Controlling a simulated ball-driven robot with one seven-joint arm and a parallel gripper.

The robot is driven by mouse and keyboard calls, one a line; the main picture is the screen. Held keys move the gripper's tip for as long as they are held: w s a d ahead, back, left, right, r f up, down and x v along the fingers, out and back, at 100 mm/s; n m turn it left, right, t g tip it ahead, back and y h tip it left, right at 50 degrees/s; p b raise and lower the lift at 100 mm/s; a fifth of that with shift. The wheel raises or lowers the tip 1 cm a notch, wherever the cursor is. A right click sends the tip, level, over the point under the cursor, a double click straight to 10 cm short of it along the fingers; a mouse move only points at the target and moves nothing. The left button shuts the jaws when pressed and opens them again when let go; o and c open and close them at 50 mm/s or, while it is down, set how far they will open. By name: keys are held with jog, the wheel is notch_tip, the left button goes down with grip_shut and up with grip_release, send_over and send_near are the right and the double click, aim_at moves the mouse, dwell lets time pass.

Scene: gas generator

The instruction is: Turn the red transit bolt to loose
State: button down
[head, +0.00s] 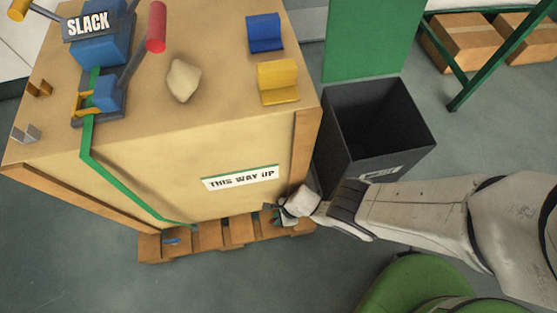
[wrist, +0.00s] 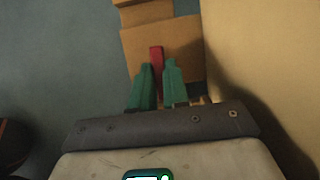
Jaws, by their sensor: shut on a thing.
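My gripper (head: 277,211) is low at the crate's front right corner, just above the pallet. In the wrist view its two green fingers (wrist: 158,72) are shut on a narrow red piece, the red transit bolt (wrist: 156,56). The bolt stands between the fingertips, in front of the orange-brown pallet wood (wrist: 186,45). In the head view my gripper hides the bolt. The bolt's lower end and any loose or tight marking cannot be made out.
The tan crate (head: 150,185) marked THIS WAY UP stands on the pallet (head: 207,236), with a SLACK-labelled strap device (head: 95,50) on top. A dark open bin (head: 372,125) stands behind my arm. A green rounded object (head: 400,285) is at the front.

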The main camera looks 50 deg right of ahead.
dwell(0.5)
jog(key=c, duration=1.1)
grip_release()
jog(key=shift+r, duration=0.1)
jog(key=p+v, duration=1)
jog(key=shift+s+d+r, duration=0.1)
jog(key=shift+r, duration=0.15)
